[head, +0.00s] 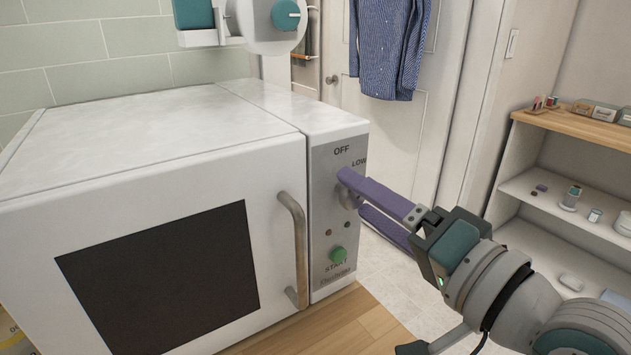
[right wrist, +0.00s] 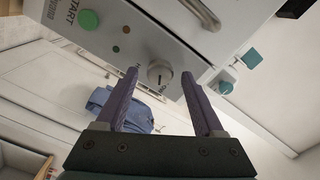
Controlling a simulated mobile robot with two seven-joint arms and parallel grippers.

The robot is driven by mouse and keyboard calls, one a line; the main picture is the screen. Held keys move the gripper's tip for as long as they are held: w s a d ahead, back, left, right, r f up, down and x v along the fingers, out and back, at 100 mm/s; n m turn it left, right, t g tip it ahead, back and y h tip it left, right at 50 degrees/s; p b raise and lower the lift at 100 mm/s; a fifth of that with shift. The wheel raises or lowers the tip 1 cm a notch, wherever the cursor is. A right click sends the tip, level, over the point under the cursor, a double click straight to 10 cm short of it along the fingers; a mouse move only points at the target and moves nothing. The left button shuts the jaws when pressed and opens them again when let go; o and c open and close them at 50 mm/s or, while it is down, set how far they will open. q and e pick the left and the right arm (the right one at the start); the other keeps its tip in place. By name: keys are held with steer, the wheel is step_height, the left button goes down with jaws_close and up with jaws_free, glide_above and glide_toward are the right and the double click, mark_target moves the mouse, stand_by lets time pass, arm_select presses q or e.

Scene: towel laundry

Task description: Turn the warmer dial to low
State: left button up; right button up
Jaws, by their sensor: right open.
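The white towel warmer (head: 190,125) has a dark window, a bar handle (head: 296,240) and a grey control panel (head: 328,262) on its right side. OFF and LOW are printed on the panel's upper part. The dial (right wrist: 160,72) is a round, light knob in the right wrist view; its pointer setting is too small to read surely. In the head view the purple fingers largely hide it. My right gripper (head: 352,192) is open at the panel, its fingers on either side of the dial. Contact cannot be told. My left gripper is not in view.
A green START button (head: 338,255) and small indicator lights are below the dial. The warmer stands on a wooden counter (head: 362,325). A shelf unit (head: 545,185) with small items is at the right. A blue shirt (head: 388,45) hangs on the door behind.

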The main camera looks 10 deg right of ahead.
steer(key=v, duration=1)
steer(key=s+a+f+n+g+h, duration=0.1)
steer(key=s+a+f+n+g, duration=0.3)
steer(key=a+f+n+g, duration=0.15)
steer(key=s+d+n+g+h+p, duration=0.2)
steer(key=s+d+n+g+h, duration=0.45)
steer(key=s, duration=0.55)
step_height(320, 180, up, 37)
steer(key=m+g+y+p, duration=0.1)
steer(key=m+p, duration=0.1)
steer(key=p, duration=3.5)
steer(key=shift+w+p, duration=0.3)
steer(key=shift+p, duration=0.1)
